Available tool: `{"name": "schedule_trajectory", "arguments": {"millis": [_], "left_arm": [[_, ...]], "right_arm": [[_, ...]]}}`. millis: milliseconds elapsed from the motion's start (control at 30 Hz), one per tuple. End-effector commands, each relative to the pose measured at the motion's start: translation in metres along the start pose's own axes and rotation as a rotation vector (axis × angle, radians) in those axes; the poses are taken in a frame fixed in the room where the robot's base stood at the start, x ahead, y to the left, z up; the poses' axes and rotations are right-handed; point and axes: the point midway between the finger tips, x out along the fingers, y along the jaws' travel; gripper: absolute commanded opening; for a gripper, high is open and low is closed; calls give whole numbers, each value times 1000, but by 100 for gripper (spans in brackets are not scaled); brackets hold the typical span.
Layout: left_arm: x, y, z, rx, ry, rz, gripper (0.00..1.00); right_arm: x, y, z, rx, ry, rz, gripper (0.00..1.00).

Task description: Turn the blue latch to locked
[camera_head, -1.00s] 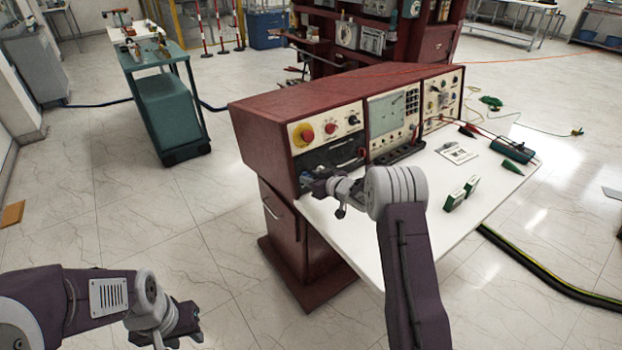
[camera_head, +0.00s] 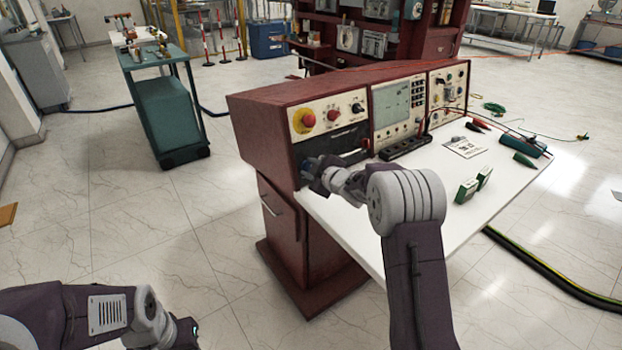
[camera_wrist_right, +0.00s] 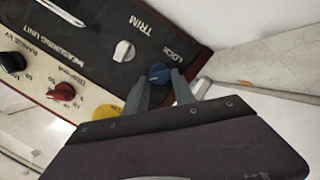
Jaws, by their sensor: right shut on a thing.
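The blue latch (camera_wrist_right: 158,73) is a small round blue knob on a dark panel, beside the word LOCK. In the right wrist view, my right gripper (camera_wrist_right: 160,82) has one finger on each side of it and is shut on it. Its exact turn angle is hard to read. In the head view my right gripper (camera_head: 316,172) is at the lower left front of the red console (camera_head: 258,125), and largely hides the latch. My left gripper (camera_head: 186,334) is low at the bottom left, away from the console; its fingers do not show clearly.
A white knob (camera_wrist_right: 123,51) marked TRIM sits near the latch, with a red knob (camera_wrist_right: 62,92) and a yellow part (camera_wrist_right: 105,112) close by. The white desktop (camera_head: 400,215) holds small green boxes (camera_head: 467,190) and a paper card (camera_head: 465,147). A green cart (camera_head: 165,110) stands left.

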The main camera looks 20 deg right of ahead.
Motion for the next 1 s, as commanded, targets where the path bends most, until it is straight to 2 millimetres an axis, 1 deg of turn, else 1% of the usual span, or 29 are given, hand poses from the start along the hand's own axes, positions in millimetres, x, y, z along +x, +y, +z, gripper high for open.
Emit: {"name": "schedule_trajectory", "arguments": {"millis": [33,300,500,733,1000], "left_arm": [[16,0,2,0,0,0,36],[58,-1,6,0,0,0,36],[84,-2,9,0,0,0,36],[106,-2,11,0,0,0,36],[119,-2,12,0,0,0,36]], "right_arm": [[3,-6,5,-41,1,8,0],[3,-9,5,-294,2,48,0],[3,-10,5,-464,1,73,0],[2,-9,5,-617,0,96,0],[1,-8,4,-721,0,111,0]]}}
